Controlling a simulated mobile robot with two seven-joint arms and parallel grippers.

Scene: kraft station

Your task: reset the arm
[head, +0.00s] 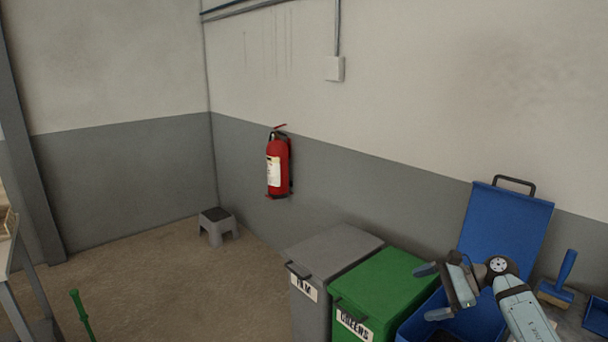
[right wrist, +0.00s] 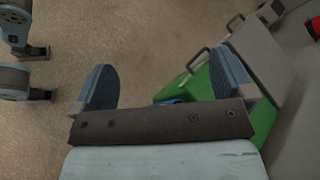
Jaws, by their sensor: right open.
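My right gripper (head: 431,292) is at the lower right of the head view, above the green bin's right edge and the open blue bin. Its two fingers are apart and nothing is between them. In the right wrist view the same gripper (right wrist: 166,82) shows its two blue-grey fingers spread wide. Brown floor lies beyond them, and the right finger overlaps the green lid. My left gripper does not show in the head view.
A grey bin (head: 335,248) and a green bin (head: 385,283) stand closed by the wall. The blue bin (head: 507,222) has its lid up. A fire extinguisher (head: 279,165) hangs behind; a stool (head: 218,226) stands on open floor.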

